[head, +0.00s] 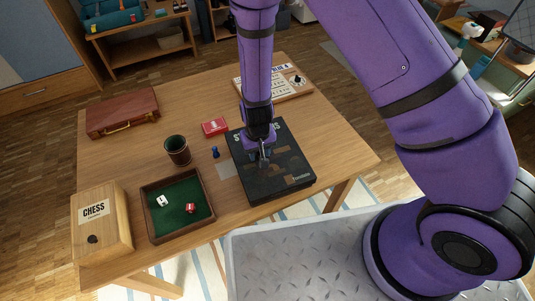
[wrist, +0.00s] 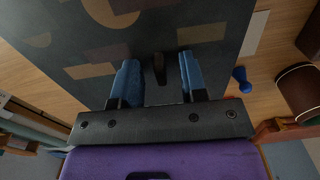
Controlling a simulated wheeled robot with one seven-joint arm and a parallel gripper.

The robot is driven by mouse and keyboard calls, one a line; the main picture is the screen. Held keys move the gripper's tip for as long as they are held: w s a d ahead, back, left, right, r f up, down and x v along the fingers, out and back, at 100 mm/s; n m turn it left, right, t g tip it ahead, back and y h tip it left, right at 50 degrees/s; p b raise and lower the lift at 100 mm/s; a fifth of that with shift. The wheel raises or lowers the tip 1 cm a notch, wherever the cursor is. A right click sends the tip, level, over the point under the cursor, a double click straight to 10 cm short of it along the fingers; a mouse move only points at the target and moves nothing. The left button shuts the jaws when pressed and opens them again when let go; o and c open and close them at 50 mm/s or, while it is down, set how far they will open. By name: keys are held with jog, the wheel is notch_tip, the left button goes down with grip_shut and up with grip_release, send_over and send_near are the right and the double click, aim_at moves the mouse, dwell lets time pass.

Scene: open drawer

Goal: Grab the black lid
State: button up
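The black lid (head: 292,160) is the top of a flat black box with tan and brown shapes and partly hidden white lettering. It lies on the wooden table, right of its middle. My gripper (head: 263,157) points down over the lid. In the wrist view the lid (wrist: 215,15) fills most of the upper part. My gripper's two blue fingers (wrist: 160,80) are apart there, with a small dark upright piece (wrist: 158,68) between them. A gap shows on both sides of that piece. I cannot tell whether the fingertips touch the lid.
A dice tray (head: 207,222), a dark cup (head: 177,150), a blue pawn (head: 215,152) and a red card box (head: 214,127) lie left of the lid. A chess box (head: 117,234) and a brown case (head: 123,112) are farther left. A light game board (head: 290,82) lies behind.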

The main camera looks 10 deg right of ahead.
jog(key=shift+c, duration=0.4)
grip_shut()
